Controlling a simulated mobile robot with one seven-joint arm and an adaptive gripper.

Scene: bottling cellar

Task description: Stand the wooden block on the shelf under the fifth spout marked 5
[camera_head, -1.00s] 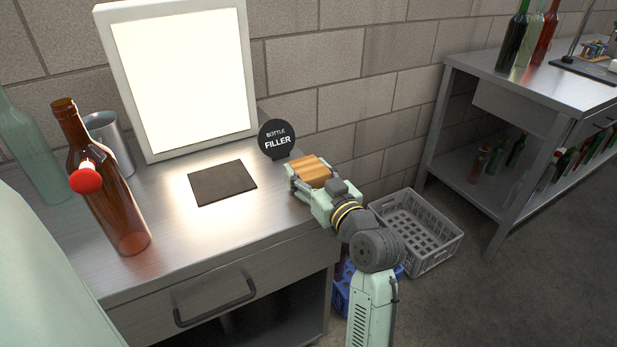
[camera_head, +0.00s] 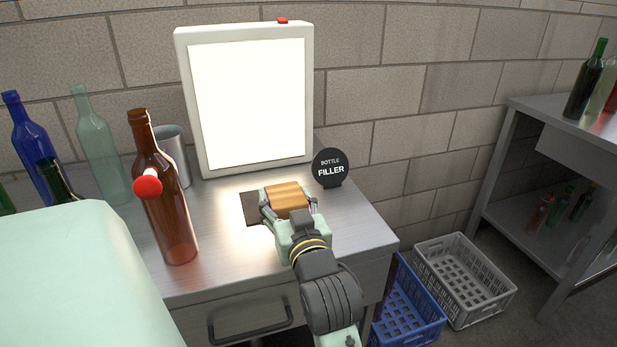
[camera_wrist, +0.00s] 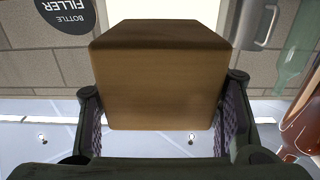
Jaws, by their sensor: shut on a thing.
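The wooden block (camera_head: 286,196) is light brown, and my gripper (camera_head: 288,204) is shut on it. In the head view the block is in front of the lit white panel, over the metal bench and partly over a dark mat (camera_head: 251,208). In the wrist view the block (camera_wrist: 160,80) fills the middle, with a patterned finger pad against each side of it. I cannot tell how far it is above the bench. No numbered spout and no shelf under spouts are in view.
A brown bottle (camera_head: 172,215) with a red ball in front of it stands left on the bench (camera_head: 225,265). A metal cup (camera_head: 172,150), other bottles and a round "Bottle Filler" sign (camera_head: 331,168) stand around. Blue (camera_head: 408,312) and grey (camera_head: 465,280) crates are on the floor at right.

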